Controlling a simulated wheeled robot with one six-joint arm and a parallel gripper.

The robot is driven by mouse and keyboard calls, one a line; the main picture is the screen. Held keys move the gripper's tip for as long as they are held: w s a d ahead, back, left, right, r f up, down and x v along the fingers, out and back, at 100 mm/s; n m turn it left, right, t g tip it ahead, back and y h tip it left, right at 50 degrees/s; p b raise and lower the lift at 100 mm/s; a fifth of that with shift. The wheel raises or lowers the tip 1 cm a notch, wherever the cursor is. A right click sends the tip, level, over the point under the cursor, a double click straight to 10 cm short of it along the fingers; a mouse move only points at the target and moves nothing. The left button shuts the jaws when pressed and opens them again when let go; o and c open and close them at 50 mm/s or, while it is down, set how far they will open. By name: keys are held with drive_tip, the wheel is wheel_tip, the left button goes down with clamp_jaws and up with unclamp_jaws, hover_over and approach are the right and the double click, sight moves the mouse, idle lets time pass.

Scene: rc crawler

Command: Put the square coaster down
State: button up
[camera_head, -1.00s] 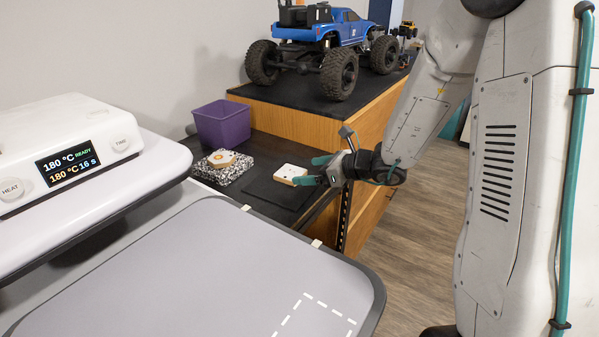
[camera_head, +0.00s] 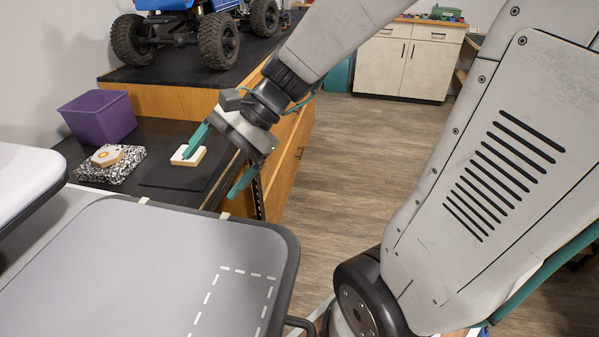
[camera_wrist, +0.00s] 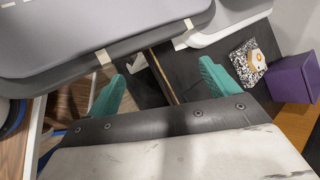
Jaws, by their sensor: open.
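The square coaster (camera_head: 184,159), white with a light wooden edge, lies flat on a thin dark mat (camera_head: 165,177) on the black bench top. My gripper (camera_head: 218,163) is open, its two teal fingers spread wide. The other finger hangs to the right, past the bench's front edge. In the wrist view my gripper (camera_wrist: 163,86) shows nothing between its fingers, and I cannot make out the coaster there.
A coaster with an orange ring (camera_head: 107,156) sits on a speckled block (camera_head: 124,168), beside a purple bin (camera_head: 99,118). A blue crawler (camera_head: 215,38) stands on the raised bench behind. A grey press plate (camera_head: 150,250) with a dashed outline fills the front. Wooden floor is open at right.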

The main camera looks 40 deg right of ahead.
drive_tip(key=s+d+r+n+h, duration=0.1)
drive_tip(key=s+d+n+h, duration=0.2)
drive_tip(key=s+n, duration=0.3)
drive_tip(key=s+d+r+n+g+h, duration=0.1)
drive_tip(key=s+d+n+h, duration=0.3)
drive_tip(key=s, duration=0.4)
drive_tip(key=n+h, duration=0.1)
drive_tip(key=n, duration=0.1)
drive_tip(key=shift+s+r+n+h, duration=0.25)
drive_tip(key=shift+r+n+h, duration=0.05)
drive_tip(key=shift+r+h, duration=0.1)
drive_tip(key=shift+c, duration=0.4)
